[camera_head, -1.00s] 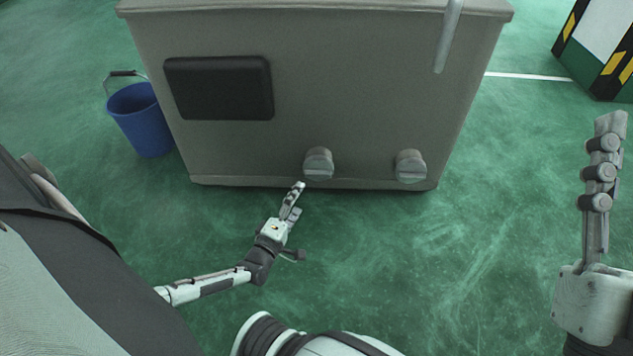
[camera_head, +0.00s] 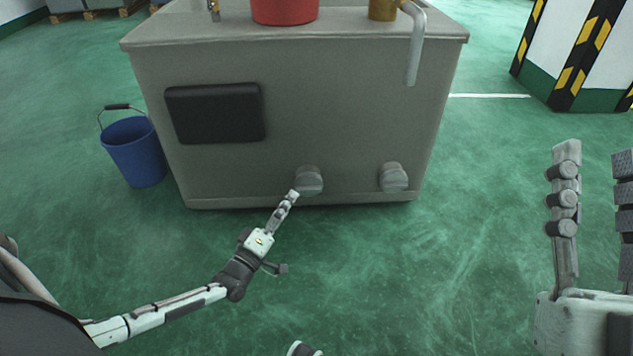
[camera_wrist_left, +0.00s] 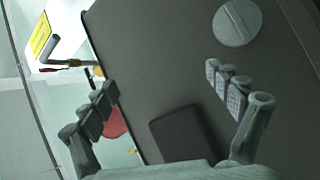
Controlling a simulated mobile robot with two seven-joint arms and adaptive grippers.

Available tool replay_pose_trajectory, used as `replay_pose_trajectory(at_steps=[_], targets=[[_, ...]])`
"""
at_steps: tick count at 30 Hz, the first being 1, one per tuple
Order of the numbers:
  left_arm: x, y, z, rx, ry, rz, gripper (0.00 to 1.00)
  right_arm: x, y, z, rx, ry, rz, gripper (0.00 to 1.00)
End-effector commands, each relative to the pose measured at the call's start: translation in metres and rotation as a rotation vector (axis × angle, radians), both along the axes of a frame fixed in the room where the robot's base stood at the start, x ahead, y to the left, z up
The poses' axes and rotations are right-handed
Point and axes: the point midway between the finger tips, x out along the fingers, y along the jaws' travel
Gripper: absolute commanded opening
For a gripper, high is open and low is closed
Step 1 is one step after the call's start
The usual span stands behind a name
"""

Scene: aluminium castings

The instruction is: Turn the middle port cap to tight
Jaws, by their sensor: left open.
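Two round grey caps with a slotted face stick out low on the front of a grey tank (camera_head: 330,120). One cap (camera_head: 309,180) is near the middle of the face, the other cap (camera_head: 393,177) further right. My left gripper (camera_head: 287,203) is just below and left of the middle cap; contact cannot be told. In the left wrist view, my left gripper (camera_wrist_left: 165,103) is open and empty, and a slotted cap (camera_wrist_left: 238,22) shows beyond the right finger, outside the gap. My right gripper (camera_head: 595,165) is open and empty at the far right, away from the tank.
A black panel (camera_head: 214,112) is on the tank's face; it also shows in the left wrist view (camera_wrist_left: 185,135). A blue bucket (camera_head: 136,155) stands left of the tank. A bent pipe (camera_head: 414,45) hangs over the top right edge.

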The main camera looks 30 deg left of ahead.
Motion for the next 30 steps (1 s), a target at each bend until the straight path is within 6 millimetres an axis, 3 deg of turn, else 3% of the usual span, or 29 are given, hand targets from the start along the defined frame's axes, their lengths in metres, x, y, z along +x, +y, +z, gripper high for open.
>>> replay_pose_trajectory(at_steps=[18, 24, 30], targets=[[0.005, -0.069, 0.102, 0.226, -0.221, -0.109, 0.9, 0.0, 0.0, 0.0, 0.0, 0.0, 0.0, 0.4], [0.003, -0.084, 0.123, 0.275, -0.274, -0.125, 0.9, 0.0, 0.0, 0.0, 0.0, 0.0, 0.0, 0.4], [0.002, -0.09, 0.133, 0.294, -0.296, -0.13, 0.9, 0.0, 0.0, 0.0, 0.0, 0.0, 0.0, 0.4]])
